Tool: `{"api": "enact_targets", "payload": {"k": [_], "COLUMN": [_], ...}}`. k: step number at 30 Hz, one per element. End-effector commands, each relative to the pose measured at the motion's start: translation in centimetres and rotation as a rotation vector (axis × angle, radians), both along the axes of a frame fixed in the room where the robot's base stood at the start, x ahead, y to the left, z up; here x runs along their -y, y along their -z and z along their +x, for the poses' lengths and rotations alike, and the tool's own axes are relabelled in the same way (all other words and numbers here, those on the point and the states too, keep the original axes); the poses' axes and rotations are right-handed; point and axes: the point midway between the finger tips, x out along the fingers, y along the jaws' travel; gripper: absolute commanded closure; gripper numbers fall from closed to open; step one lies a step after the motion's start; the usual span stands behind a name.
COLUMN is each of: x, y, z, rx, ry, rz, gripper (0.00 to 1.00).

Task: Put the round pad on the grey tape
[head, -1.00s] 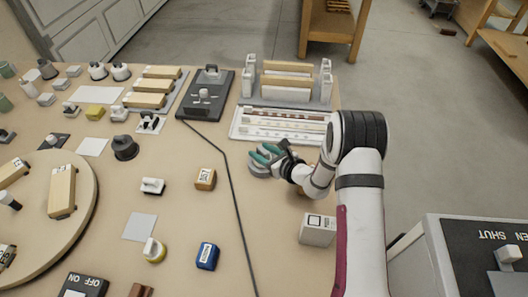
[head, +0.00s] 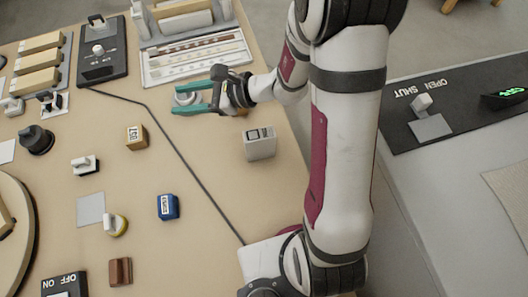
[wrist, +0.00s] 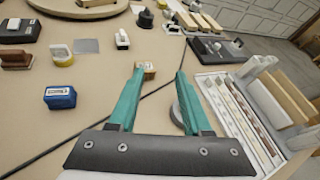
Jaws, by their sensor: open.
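A round grey disc (head: 187,98) with a paler top lies on the bench in the head view, by the fingers of my gripper (head: 196,97). I take it for the grey tape or the round pad; I cannot tell which, or whether one sits on the other. In the wrist view, the right finger partly hides the grey disc (wrist: 178,114). My gripper (wrist: 154,75) is open, with nothing clasped between its teal fingers. A yellow roll (head: 120,229) with a white knobbed piece on it stands at the front. A dark round knobbed piece (head: 36,139) stands at left.
A tan block (head: 136,137), a blue block (head: 168,207) and a grey-white box (head: 260,143) stand near my arm. A tray of strips (head: 195,58) lies behind the gripper. A dark cable crosses the bench. Bare bench lies between the blocks.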

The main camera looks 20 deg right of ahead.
Motion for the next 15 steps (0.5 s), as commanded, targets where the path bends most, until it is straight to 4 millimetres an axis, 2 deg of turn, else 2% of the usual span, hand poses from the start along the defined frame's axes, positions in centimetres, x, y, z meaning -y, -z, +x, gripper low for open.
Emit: {"api": "enact_targets", "payload": {"k": [1,2,3,5,6,7,9,12,15], "x": [-1.5,-1.9,-1.9,-0.4,1.2,2.7,6.2,9.8,11.2], "y": [-3.1,-4.2,-5.2,-5.6,-5.5,-5.2,-4.8,-4.6,-4.6], "z": [-3.9,-6.8,-10.6,-15.9,-18.6,-20.3,-22.8,-24.3,-24.7], "rx": [0.084,0.126,0.179,0.249,0.286,0.309,0.346,0.367,0.370], "ry": [-0.184,-0.308,-0.467,-0.682,-0.800,-0.877,-1.006,-1.098,-1.127], "rz": [-0.074,-0.136,-0.232,-0.407,-0.532,-0.627,-0.828,-1.023,-1.097], "gripper": [0.51,0.51,0.51,0.51,0.51,0.51,0.51,0.51,0.51]}}
